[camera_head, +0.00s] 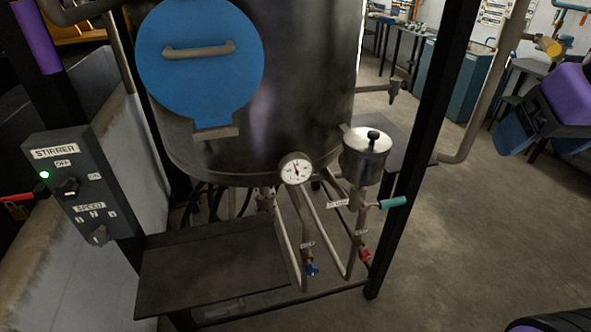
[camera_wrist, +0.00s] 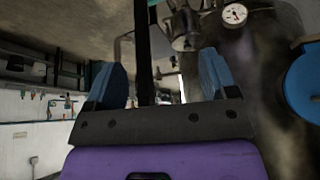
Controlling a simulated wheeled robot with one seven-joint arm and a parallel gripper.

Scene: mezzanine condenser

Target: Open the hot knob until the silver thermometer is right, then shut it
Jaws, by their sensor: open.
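The silver thermometer (camera_head: 296,168) is a round dial with a white face on the tank's lower front. Its dark needle points roughly up, but the scale is too small to read. It also shows in the wrist view (camera_wrist: 235,14). The red knob (camera_head: 365,255) sits low on the right pipe, below a small label I cannot read. A blue knob (camera_head: 312,269) sits on the pipe to its left. My gripper (camera_wrist: 160,78) has blue fingers spread apart with nothing between them. In the head view it is at the far right, well away from the knobs.
A lidded silver pot (camera_head: 366,160) and a teal-handled lever (camera_head: 393,202) stand above the red knob. A black frame post (camera_head: 420,150) rises just right of the pipes. A stirrer box (camera_head: 85,190) is at left, beside a dark shelf (camera_head: 210,270).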

